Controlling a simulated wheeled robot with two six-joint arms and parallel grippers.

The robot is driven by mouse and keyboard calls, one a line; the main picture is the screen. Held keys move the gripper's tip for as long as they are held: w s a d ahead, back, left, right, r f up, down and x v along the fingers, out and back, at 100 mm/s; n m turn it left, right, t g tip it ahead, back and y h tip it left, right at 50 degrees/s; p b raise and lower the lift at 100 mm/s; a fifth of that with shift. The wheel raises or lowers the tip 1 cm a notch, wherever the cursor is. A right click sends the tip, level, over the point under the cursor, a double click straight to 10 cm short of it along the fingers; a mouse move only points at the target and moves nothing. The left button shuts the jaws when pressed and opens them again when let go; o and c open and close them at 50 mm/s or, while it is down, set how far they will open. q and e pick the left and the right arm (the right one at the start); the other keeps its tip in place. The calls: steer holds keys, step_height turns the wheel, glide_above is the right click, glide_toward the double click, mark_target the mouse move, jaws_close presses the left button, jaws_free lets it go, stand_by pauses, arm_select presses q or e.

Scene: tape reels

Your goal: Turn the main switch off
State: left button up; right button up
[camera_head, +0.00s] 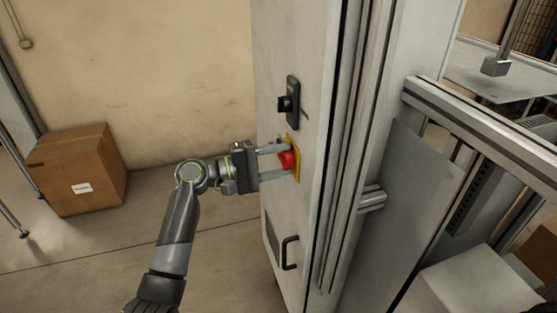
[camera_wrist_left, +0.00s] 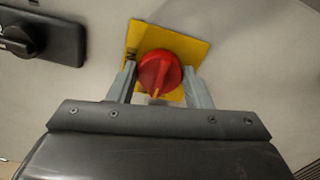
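The main switch is a red rotary knob (camera_head: 287,159) on a yellow plate (camera_head: 296,153) on the side of a tall grey cabinet. In the left wrist view the red knob (camera_wrist_left: 159,72) sits on the tilted yellow plate (camera_wrist_left: 190,48), with a small pale mark at its lower edge. My left gripper (camera_head: 287,161) reaches it from the left, fingers pointing at the cabinet. Its two fingers (camera_wrist_left: 161,80) stand on either side of the knob, with a narrow gap visible at each side. It looks open around the knob. My right gripper is not in view.
A black rotary handle (camera_head: 288,103) is above the switch on the cabinet (camera_head: 290,50); it also shows in the left wrist view (camera_wrist_left: 22,40). A black pull handle (camera_head: 289,253) is below. A cardboard box (camera_head: 80,170) stands on the floor at left. A metal frame (camera_head: 490,125) is at right.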

arm_select(q)
steer(key=o, duration=0.4)
steer(key=b+v, duration=0.6)
steer(key=v, duration=1.1)
steer(key=shift+a, duration=0.2)
